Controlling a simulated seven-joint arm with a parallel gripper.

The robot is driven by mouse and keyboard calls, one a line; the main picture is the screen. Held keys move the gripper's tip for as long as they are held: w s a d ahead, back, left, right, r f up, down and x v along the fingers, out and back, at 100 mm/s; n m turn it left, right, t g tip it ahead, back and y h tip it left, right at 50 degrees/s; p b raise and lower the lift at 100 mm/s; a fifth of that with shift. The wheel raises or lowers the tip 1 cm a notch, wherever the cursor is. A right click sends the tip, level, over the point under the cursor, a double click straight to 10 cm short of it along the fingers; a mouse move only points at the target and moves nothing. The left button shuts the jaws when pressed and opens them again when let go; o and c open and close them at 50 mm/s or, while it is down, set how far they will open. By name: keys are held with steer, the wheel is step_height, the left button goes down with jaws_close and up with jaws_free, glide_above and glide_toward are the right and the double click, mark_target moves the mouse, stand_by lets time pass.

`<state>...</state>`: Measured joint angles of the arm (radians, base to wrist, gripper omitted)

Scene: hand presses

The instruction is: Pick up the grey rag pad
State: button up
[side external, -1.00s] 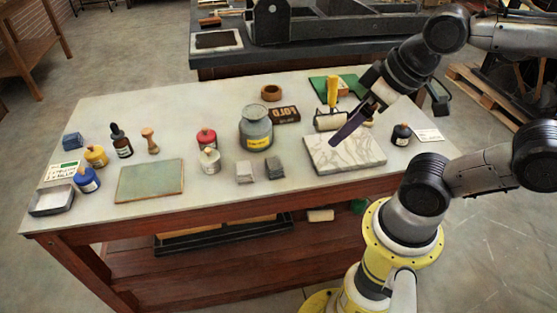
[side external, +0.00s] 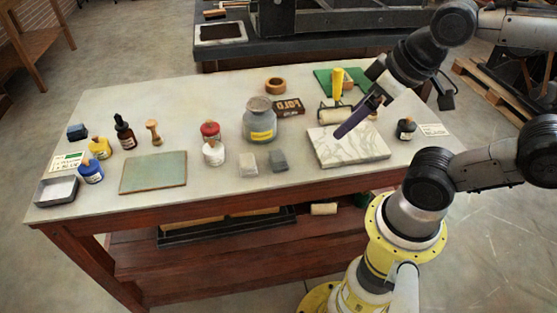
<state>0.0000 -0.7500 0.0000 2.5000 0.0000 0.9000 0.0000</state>
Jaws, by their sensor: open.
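Two small square pads lie side by side near the front middle of the table: a light grey one (side external: 248,165) and a darker grey one (side external: 278,160). I cannot tell for sure which is the grey rag pad. Both lie flat and uncovered. My gripper (side external: 345,130), with dark purple fingers, is above the white marble slab (side external: 350,148), to the right of both pads. It is open, with nothing seen in it and touching neither pad.
A yellow-handled roller (side external: 337,85) stands behind the slab. A green-grey sheet (side external: 153,172) lies farther left. The table's front edge is just before the pads.

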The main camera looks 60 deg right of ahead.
steer(key=w+a+r+n+t+y, duration=0.3)
steer(key=w+a+r+t+y, duration=0.15)
steer(key=w+a+r, duration=0.35)
steer(key=m+g+h, duration=0.1)
steer(key=m+h, duration=0.6)
steer(key=m, duration=0.2)
glide_above(279, 156)
steer(key=a, duration=0.2)
step_height(279, 156, down, 8)
steer(key=shift+w+d+f+m+g+h, duration=0.1)
steer(key=shift+d+f+m+g, duration=0.6)
steer(key=shift+f, duration=3.6)
steer(key=shift+s+f+m+g+h, duration=0.1)
steer(key=shift+f+g, duration=1.15)
steer(key=shift+f, duration=3)
steer(key=shift+w+d+f+m+g+h, duration=0.1)
steer(key=shift+d+f+m+g, duration=0.6)
steer(key=shift+f, duration=3.6)
